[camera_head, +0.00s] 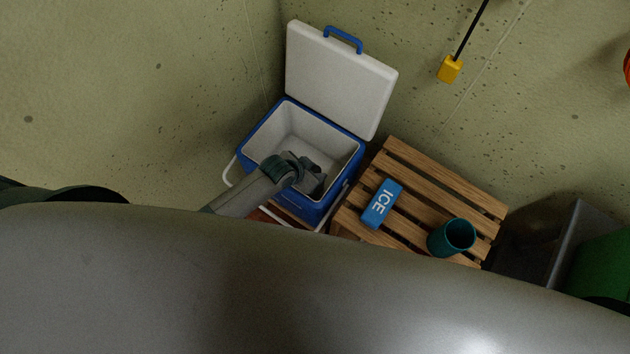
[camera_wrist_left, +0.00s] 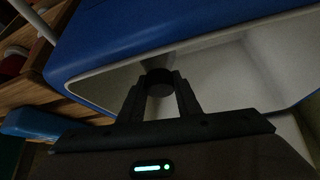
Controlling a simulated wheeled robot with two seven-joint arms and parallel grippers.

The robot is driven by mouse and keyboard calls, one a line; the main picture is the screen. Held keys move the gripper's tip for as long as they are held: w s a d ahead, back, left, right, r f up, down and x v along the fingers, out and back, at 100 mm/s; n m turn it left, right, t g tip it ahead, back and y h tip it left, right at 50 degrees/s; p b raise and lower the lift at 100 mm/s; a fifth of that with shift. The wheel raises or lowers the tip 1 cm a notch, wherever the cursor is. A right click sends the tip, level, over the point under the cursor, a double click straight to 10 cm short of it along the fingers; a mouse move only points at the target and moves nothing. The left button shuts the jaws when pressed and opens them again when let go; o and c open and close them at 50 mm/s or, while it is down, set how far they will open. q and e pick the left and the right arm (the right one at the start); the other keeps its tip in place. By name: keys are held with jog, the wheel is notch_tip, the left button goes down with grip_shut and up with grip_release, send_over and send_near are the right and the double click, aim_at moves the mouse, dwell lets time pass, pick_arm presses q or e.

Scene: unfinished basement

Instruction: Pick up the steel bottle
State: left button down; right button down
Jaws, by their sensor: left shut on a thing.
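My left gripper (camera_head: 314,182) reaches into the open blue cooler (camera_head: 318,208), near its front right inner wall. In the left wrist view its two fingers (camera_wrist_left: 160,88) are closed on the dark round top of an upright-looking thing, which I take to be the steel bottle (camera_wrist_left: 159,81). In the head view my gripper and arm hide the bottle. My right gripper is not in view.
The cooler's white lid (camera_head: 338,82) stands open at the back. A slatted wooden crate (camera_head: 440,180) to the right bears a blue ICE pack (camera_head: 382,203) and a teal cup (camera_head: 451,238). A white handle (camera_head: 228,172) sticks out at the cooler's left. A green bin (camera_head: 603,265) is far right.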

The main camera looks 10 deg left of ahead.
pick_arm(q)
jog(key=shift+r, duration=0.1)
jog(key=shift+r, duration=4.95)
jog(key=shift+w+r, duration=0.1)
jog(key=shift+w, duration=0.05)
